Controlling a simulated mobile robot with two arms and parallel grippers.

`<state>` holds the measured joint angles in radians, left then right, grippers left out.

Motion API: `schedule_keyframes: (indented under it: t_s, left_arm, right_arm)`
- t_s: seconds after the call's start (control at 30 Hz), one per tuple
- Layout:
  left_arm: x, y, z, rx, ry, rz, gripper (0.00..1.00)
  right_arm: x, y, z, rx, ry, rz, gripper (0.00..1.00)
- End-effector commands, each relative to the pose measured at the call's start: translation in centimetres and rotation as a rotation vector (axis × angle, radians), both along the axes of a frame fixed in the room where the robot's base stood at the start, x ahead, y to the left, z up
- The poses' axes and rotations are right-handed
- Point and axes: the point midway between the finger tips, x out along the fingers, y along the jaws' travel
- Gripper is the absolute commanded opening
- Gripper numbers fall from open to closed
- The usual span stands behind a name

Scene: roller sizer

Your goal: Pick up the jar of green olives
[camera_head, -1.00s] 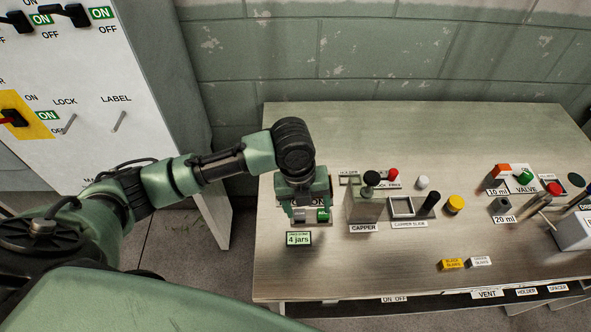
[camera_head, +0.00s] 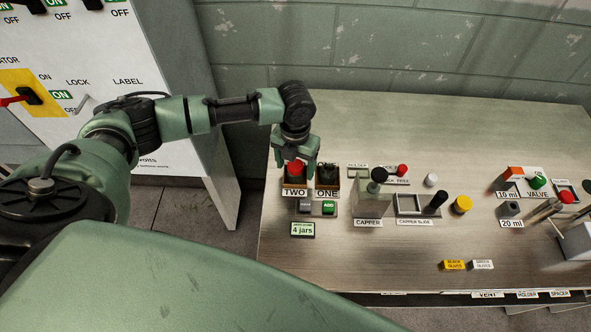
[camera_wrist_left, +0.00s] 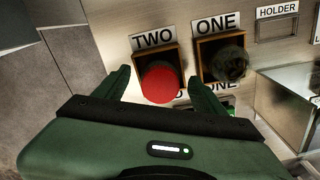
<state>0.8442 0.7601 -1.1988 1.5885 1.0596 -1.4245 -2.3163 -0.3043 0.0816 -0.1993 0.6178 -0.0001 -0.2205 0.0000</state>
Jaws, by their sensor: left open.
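My left gripper (camera_head: 297,162) is open and points down over the square holder marked TWO (camera_head: 294,192) at the table's left end. In the left wrist view, a red round top (camera_wrist_left: 161,83) sits in that holder, between the two open fingers of the gripper (camera_wrist_left: 160,80). It also shows in the head view (camera_head: 296,168), partly hidden by the gripper. The holder marked ONE (camera_wrist_left: 205,72) is beside it, with a dark round thing (camera_wrist_left: 228,63) inside. I cannot read which olives either one contains. My right gripper is out of view.
A panel with grey and green ADD buttons (camera_head: 328,207) and a "4 jars" display (camera_head: 302,230) lie in front of the holders. The capper (camera_head: 368,204) stands to the right. Black and green olives tags (camera_head: 454,265) lie at the front.

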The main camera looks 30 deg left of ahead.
Motion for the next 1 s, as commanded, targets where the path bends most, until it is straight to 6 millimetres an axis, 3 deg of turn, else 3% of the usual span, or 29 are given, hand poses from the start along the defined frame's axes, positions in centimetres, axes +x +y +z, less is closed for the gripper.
schedule_keyframes:
  t_s: [0.27, 0.53, 0.83, 1.0]
  left_arm:
    - [0.0, 0.0, -0.5, 0.001, 0.000, -0.001, 0.70]
    - [0.0, 0.0, -0.4, 0.001, -0.001, 0.000, 0.00]
    - [0.1, 0.0, -0.2, 0.000, -0.002, 0.000, 0.00]
    - [0.2, 0.0, 1.2, 0.000, -0.005, -0.001, 0.00]
  right_arm:
    - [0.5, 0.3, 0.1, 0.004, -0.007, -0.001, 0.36]
    - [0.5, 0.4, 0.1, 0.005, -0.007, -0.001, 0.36]
    - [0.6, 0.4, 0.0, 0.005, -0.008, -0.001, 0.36]
    - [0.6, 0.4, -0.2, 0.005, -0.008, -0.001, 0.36]
